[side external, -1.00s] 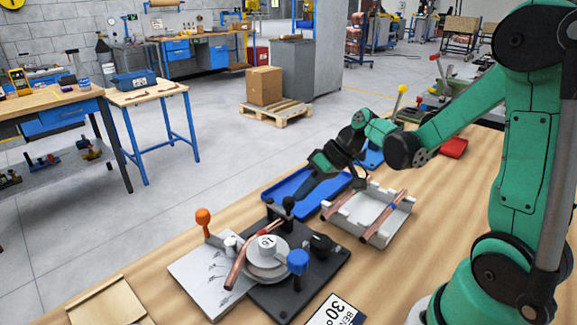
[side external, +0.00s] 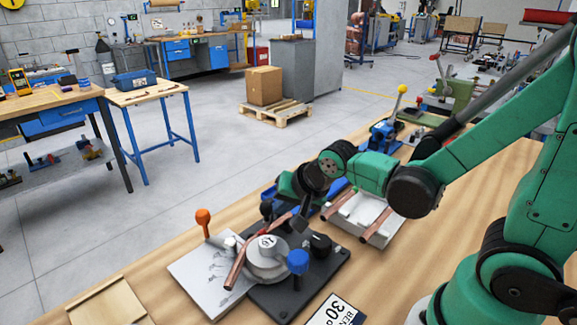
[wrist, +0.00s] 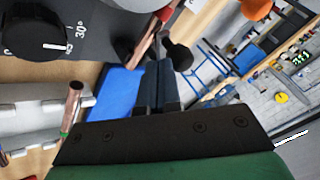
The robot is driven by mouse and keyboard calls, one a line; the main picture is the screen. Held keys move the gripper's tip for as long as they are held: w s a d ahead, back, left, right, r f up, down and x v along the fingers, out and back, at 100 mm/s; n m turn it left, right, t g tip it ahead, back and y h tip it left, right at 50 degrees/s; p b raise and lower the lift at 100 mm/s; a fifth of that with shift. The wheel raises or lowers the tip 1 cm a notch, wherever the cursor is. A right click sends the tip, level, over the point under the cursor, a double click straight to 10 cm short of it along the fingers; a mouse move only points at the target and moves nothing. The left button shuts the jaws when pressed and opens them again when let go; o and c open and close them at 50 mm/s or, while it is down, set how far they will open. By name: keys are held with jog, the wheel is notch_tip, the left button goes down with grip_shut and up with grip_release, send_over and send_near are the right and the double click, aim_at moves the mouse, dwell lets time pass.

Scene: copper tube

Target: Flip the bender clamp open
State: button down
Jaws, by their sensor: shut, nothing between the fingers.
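The bender stands on a dark base plate (side external: 327,262) at the bench front, with a grey round former (side external: 267,262). A copper tube (side external: 236,270) lies along the former's left side. The black ball knob of the clamp (side external: 267,208) stands at the back of the bender; its linkage is partly hidden. My gripper (side external: 302,222) is shut and empty, low behind the former, just right of the knob. In the wrist view, my shut fingers (wrist: 157,82) point at the black knob (wrist: 180,57) and the tube (wrist: 147,45). I cannot tell whether they touch.
The bender has an orange-knobbed handle (side external: 203,217), a blue knob (side external: 297,262) and a black dial (side external: 321,244). A white rack (side external: 375,225) with copper tubes stands close to the right, partly behind my arm. A blue tray (wrist: 115,92) lies nearby.

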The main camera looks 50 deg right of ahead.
aim_at(263, 208)
jog(key=a+m+h, duration=0.1)
jog(key=w+m, duration=0.1)
jog(key=shift+a+m+h, duration=0.35)
jog(key=shift+m+h, duration=0.05)
jog(key=shift+w+a+m+g+h, duration=0.45)
jog(key=shift+w+m+h, duration=0.15)
jog(key=shift+m, duration=0.5)
jog(key=shift+w+a, duration=0.4)
jog(key=shift+w, duration=0.1)
jog(key=shift+w+a, duration=0.1)
jog(key=shift+w, duration=0.1)
jog(key=s, duration=0.4)
jog(key=shift+s, duration=0.15)
jog(key=a+v, duration=0.1)
jog(key=v, duration=0.8)
jog(key=shift+a+r, duration=0.2)
jog(key=shift+r, duration=0.1)
